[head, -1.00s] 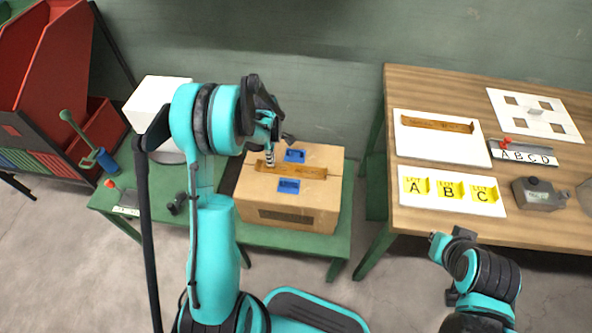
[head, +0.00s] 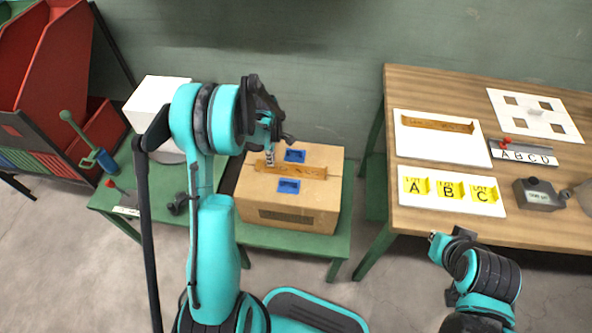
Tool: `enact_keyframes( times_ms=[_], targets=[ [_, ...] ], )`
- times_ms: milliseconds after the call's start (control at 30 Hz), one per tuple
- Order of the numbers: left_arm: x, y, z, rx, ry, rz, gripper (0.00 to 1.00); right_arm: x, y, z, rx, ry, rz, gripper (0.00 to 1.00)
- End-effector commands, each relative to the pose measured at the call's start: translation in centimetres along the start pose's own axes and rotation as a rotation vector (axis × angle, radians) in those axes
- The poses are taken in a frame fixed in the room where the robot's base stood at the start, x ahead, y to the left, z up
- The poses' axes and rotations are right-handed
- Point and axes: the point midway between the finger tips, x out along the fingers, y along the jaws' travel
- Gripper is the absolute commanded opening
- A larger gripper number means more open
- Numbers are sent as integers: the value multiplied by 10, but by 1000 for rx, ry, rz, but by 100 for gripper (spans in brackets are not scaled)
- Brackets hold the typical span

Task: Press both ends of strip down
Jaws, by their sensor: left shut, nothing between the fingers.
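A brown strip (head: 300,171) lies across the top of a cardboard box (head: 290,212), between two blue-rimmed slots. My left gripper (head: 269,163) is shut and empty, its fingertips at the strip's left end. They seem to touch it or sit just above it; I cannot tell which. The strip's left tip is partly hidden by the fingers. Its right end is free and looks flat on the box. My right gripper (head: 434,238) is low in front of the wooden table, away from the strip; its fingers are too small to judge.
The box stands on a green bench (head: 342,228). A wooden table (head: 420,220) on the right holds a white board with another brown strip (head: 437,123), yellow lot labels (head: 450,190) and a grey device (head: 538,195). A white box (head: 152,105) and red shelving (head: 60,60) are left.

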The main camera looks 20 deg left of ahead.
Motion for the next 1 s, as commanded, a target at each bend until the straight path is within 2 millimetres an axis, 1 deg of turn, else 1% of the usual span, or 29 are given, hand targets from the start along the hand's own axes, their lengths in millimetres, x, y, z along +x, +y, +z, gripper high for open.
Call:
enact_keyframes(
  times_ms=[667,1000],
  targets=[
    [20,0,0,0,0,0,0,12,0,8,0,0,0,0],
    [18,0,0,0,0,0,0,11,0,8,0,0,0,0]
  ],
)
